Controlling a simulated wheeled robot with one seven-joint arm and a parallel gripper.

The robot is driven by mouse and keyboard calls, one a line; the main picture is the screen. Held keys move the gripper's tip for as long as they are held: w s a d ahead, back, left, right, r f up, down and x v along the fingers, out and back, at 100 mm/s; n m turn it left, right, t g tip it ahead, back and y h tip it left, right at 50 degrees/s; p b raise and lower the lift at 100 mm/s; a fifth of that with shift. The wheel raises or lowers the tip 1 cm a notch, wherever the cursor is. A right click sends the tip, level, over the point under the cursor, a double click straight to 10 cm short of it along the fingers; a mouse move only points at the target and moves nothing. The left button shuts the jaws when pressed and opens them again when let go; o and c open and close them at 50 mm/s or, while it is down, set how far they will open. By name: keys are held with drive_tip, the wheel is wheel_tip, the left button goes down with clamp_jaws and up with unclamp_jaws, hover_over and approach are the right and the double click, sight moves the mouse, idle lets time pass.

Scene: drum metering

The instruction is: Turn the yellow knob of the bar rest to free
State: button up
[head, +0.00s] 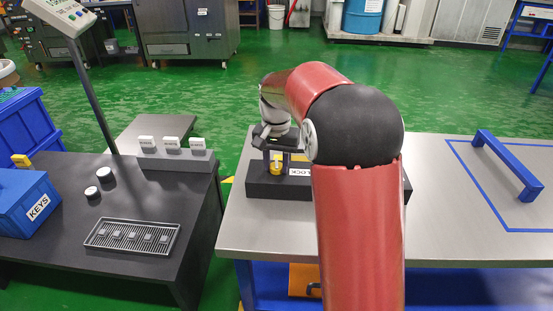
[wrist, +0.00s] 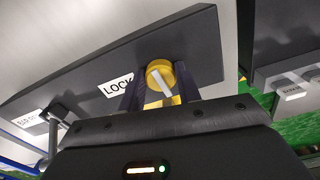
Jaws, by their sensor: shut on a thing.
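The yellow knob (wrist: 154,73) sits on the dark bar rest (wrist: 212,68), with a pale pointer stripe across its face. A white LOCK label (wrist: 115,85) is just left of the knob in the wrist view. My gripper (wrist: 160,88) has one finger on each side of the knob and is shut on it. In the head view my gripper (head: 272,142) is above the bar rest (head: 262,187), at the yellow knob (head: 277,168). My arm hides much of the bar rest there. No label reading free can be made out.
The bar rest stands on a steel-topped bench (head: 460,200). A blue bar handle (head: 507,165) is at the bench's right, inside a blue outline. A dark table (head: 70,240) at left holds a blue KEYS box (head: 22,203), a drip grate (head: 132,237) and a tag block (head: 175,160).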

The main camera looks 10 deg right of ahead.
sight(276, 166)
drive_tip(key=shift+w+r+m, duration=0.1)
drive_tip(key=shift+m, duration=0.4)
drive_tip(key=o, duration=1)
drive_tip(key=shift+c, duration=0.2)
wheel_tip(276, 166, up, 8)
drive_tip(key=shift+f+p, duration=0.15)
drive_tip(key=shift+p, duration=0.35)
